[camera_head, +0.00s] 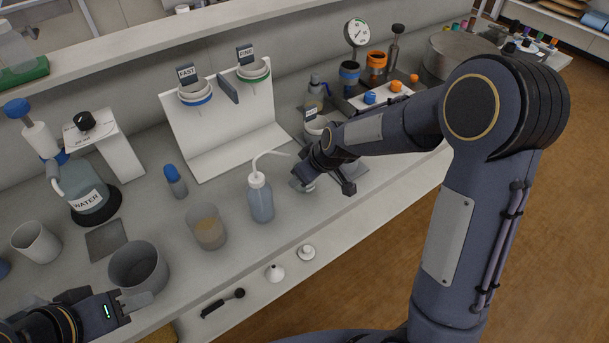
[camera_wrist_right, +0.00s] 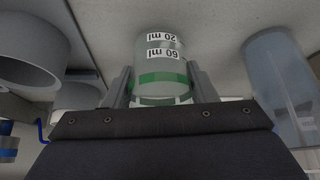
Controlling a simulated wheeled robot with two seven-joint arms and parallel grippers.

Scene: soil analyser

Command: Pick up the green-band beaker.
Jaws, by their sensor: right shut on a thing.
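The green-band beaker (camera_wrist_right: 162,68) is a clear vessel with a green band and labels reading 20 ml and 60 ml. In the right wrist view it sits between the two fingers of my right gripper (camera_wrist_right: 158,90), which is shut on it. In the head view, my right gripper (camera_head: 325,180) is low over the bench and largely covers the beaker (camera_head: 304,184). I cannot tell whether the beaker touches the bench. My left gripper (camera_head: 136,300) is at the lower left, near a grey cup, and its finger gap is not clear.
A wash bottle (camera_head: 261,198) stands just left of my right gripper. A beaker with brown contents (camera_head: 207,229) and the grey cup (camera_head: 138,268) stand further left. A white stand with FAST and FINE funnels (camera_head: 228,125) is behind.

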